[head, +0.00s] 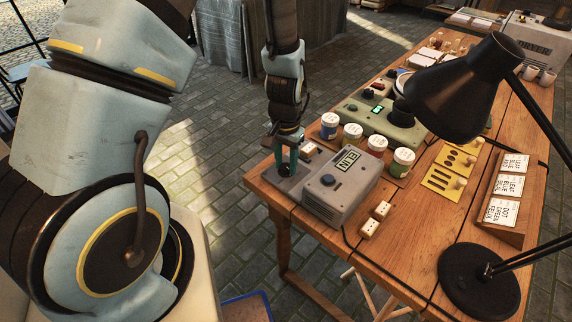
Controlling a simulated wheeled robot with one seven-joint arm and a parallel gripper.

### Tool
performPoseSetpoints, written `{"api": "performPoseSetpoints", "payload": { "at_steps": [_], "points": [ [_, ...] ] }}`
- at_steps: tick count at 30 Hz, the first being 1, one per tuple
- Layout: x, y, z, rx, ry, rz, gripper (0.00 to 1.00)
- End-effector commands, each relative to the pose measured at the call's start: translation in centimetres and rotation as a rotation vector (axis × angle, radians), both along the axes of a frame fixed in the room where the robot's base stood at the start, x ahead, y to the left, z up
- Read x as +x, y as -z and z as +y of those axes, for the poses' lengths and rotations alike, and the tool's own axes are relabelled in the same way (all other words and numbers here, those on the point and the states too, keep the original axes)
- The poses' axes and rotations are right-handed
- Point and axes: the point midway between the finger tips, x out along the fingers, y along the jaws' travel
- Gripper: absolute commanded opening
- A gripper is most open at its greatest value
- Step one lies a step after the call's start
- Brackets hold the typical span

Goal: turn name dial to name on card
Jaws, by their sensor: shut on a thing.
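A grey box (340,190) with a small lit display (347,161) stands at the table's near left corner. The display seems to read "ELIN", in small letters. A round blue-grey knob (328,180) sits on the box's top. My gripper (287,165) points down at the box's left side, its teal fingers shut on a dark knob (286,171) on a low grey base. The knob is partly hidden by the fingers. Name cards stand in a wooden rack (509,235) at the right. The front card (500,212) seems to read "DOT GREEN FELIX"; the cards behind are harder to read.
Several paint jars (377,145) stand behind the box, near a green machine (385,122) with a lit display. Yellow stencil plates (441,181) lie mid-table. A black desk lamp (478,280) overhangs the right side.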

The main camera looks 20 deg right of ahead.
Motion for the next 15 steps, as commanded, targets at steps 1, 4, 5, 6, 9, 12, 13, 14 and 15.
{"api": "performPoseSetpoints", "payload": {
  "at_steps": [1, 4, 5, 6, 9, 12, 13, 14, 15],
  "points": [
    [0.05, 0.05, 0.0, 0.0, -0.045, -0.001, 0.0],
    [0.03, 0.04, -0.03, 0.0, -0.139, -0.001, 0.0],
    [0.02, 0.03, -0.03, 0.0, -0.167, -0.001, 0.0],
    [0.02, 0.03, -0.03, -0.001, -0.206, -0.001, 0.0],
    [0.04, 0.01, -0.01, 0.0, -0.301, -0.001, 0.0],
    [0.05, -0.01, 0.01, 0.0, -0.39, -0.001, 0.0],
    [0.05, -0.01, 0.02, 0.0, -0.414, -0.001, 0.0],
    [0.03, -0.02, 0.01, 0.0, -0.439, -0.001, 0.0],
    [0.02, -0.03, 0.0, -0.001, -0.471, -0.001, 0.0]
  ]
}}
